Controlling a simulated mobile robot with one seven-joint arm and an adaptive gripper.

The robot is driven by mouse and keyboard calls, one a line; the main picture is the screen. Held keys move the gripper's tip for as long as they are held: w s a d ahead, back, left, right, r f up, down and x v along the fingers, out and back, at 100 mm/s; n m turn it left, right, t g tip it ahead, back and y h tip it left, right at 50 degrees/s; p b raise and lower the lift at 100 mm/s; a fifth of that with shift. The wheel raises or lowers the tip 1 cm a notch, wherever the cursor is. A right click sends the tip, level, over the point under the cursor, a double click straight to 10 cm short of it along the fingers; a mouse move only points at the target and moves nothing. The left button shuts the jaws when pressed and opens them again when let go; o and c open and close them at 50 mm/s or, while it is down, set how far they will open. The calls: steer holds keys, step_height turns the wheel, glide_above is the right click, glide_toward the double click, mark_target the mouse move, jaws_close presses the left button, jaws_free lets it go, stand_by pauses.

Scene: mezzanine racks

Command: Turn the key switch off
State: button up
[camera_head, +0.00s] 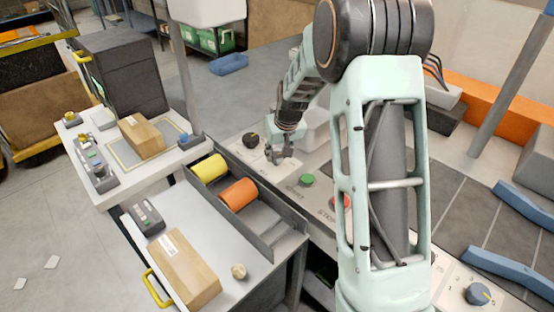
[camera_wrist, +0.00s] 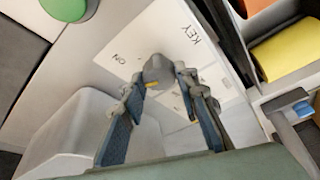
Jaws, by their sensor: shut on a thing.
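The key switch (camera_wrist: 157,68) is a grey rounded knob on a white plate marked KEY and ON, in the upper middle of the wrist view. A small yellow mark shows on its near side, beside the fingertips. My gripper (camera_wrist: 161,80) is shut on the knob, with one finger on each side. In the head view my gripper (camera_head: 279,157) is down at the white panel, and its fingers hide most of the switch. The ON label lies to the left of the knob in the wrist view. An OFF label cannot be made out.
On the same panel are a black knob (camera_head: 250,140), a green START button (camera_head: 307,180) and a red button (camera_head: 341,202) partly behind my arm. A grey tray with a yellow roll (camera_head: 210,168) and an orange roll (camera_head: 239,194) stands close beside the panel.

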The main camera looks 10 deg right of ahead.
steer(key=n, duration=0.1)
steer(key=n+y+b, duration=0.1)
steer(key=shift+d+f+n, duration=0.15)
steer(key=shift+d+n, duration=0.05)
steer(key=shift+n, duration=0.2)
steer(key=n+g+y, duration=0.1)
steer(key=n, duration=0.2)
steer(key=shift+w+n+b, duration=0.1)
steer(key=shift+n+b, duration=0.2)
steer(key=shift+b, duration=0.1)
steer(key=n+g+y, duration=0.1)
steer(key=n, duration=0.2)
steer(key=shift+w+n+p, duration=0.1)
steer(key=shift+n+p, duration=0.2)
steer(key=shift+n+g+y+p, duration=0.45)
steer(key=shift+n+g, duration=0.25)
steer(key=shift+n, duration=1.2)
steer(key=shift+d, duration=0.1)
steer(key=o, duration=1.1)
steer(key=v, duration=1.2)
steer(key=shift+w, duration=0.15)
